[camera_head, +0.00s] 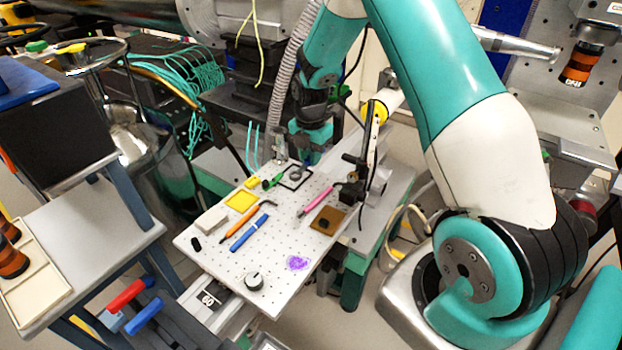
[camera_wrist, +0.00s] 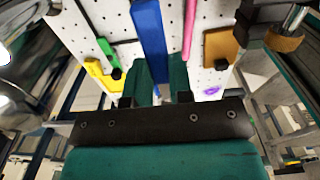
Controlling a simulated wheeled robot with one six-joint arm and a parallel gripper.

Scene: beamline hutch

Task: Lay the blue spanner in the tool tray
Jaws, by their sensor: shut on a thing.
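My gripper (camera_head: 309,160) is shut on the blue spanner and hangs over the far part of the perforated board. In the wrist view the spanner (camera_wrist: 149,35) is a long blue bar running up from between the teal fingers (camera_wrist: 156,78). In the head view only a small dark-blue bit shows at the fingertips; the rest is hard to make out. A shallow beige tray (camera_head: 37,291) with compartments, probably the tool tray, stands on the grey bench at the far left, cut by the picture edge.
The perforated board (camera_head: 215,265) carries a blue bar-shaped tool (camera_head: 249,232), an orange-handled tool (camera_head: 239,225), a pink tool (camera_head: 316,201), a green tool (camera_head: 272,182), a yellow square (camera_head: 242,201) and a brown plate (camera_head: 327,220). A black box (camera_head: 55,130) stands behind the tray.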

